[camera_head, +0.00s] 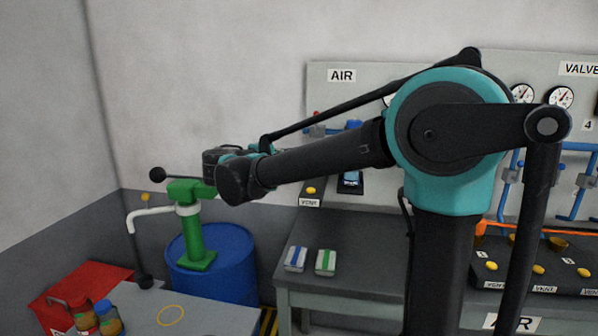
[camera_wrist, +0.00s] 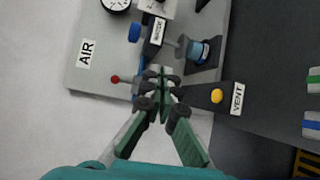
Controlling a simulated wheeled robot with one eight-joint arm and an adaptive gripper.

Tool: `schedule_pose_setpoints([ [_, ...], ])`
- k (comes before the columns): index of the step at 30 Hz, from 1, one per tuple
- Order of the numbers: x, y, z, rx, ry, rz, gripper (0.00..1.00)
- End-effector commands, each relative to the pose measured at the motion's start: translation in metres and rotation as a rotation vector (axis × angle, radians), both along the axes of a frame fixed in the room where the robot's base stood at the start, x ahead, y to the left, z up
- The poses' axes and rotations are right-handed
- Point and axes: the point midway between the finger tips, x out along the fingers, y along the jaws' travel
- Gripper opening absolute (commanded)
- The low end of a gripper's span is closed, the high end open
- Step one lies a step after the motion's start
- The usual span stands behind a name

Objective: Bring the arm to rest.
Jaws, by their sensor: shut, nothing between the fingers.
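My arm stretches across the head view from the teal shoulder at right to the wrist at left, raised above the bench. The fingers of my gripper cannot be made out there. In the wrist view my gripper (camera_wrist: 160,78) shows from behind, with green finger links converging to dark tips that meet. It is shut and empty. Beyond the tips is the AIR panel (camera_wrist: 88,85), with a small red knob and a blue handle.
A blue drum (camera_head: 228,262) with a green hand pump (camera_head: 195,232) stands below the wrist. The bench (camera_head: 345,235) holds two small striped blocks. A VENT box with a yellow button (camera_wrist: 217,96) sits by the panel. Jars (camera_head: 105,318) stand at lower left.

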Motion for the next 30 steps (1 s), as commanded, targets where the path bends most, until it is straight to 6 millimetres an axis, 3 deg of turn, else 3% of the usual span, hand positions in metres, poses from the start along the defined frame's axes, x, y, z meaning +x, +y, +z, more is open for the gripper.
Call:
schedule_pose_setpoints([
  [8, -0.006, -0.071, -0.065, 0.156, 0.121, -0.059, 0.00],
  [13, -0.032, -0.136, -0.137, 0.358, 0.226, -0.127, 0.00],
  [18, -0.085, -0.192, -0.225, 0.657, 0.309, -0.213, 0.00],
  [24, -0.158, -0.216, -0.308, 1.042, 0.318, -0.311, 0.00],
  [30, -0.210, -0.207, -0.356, 1.367, 0.253, -0.376, 0.00],
])
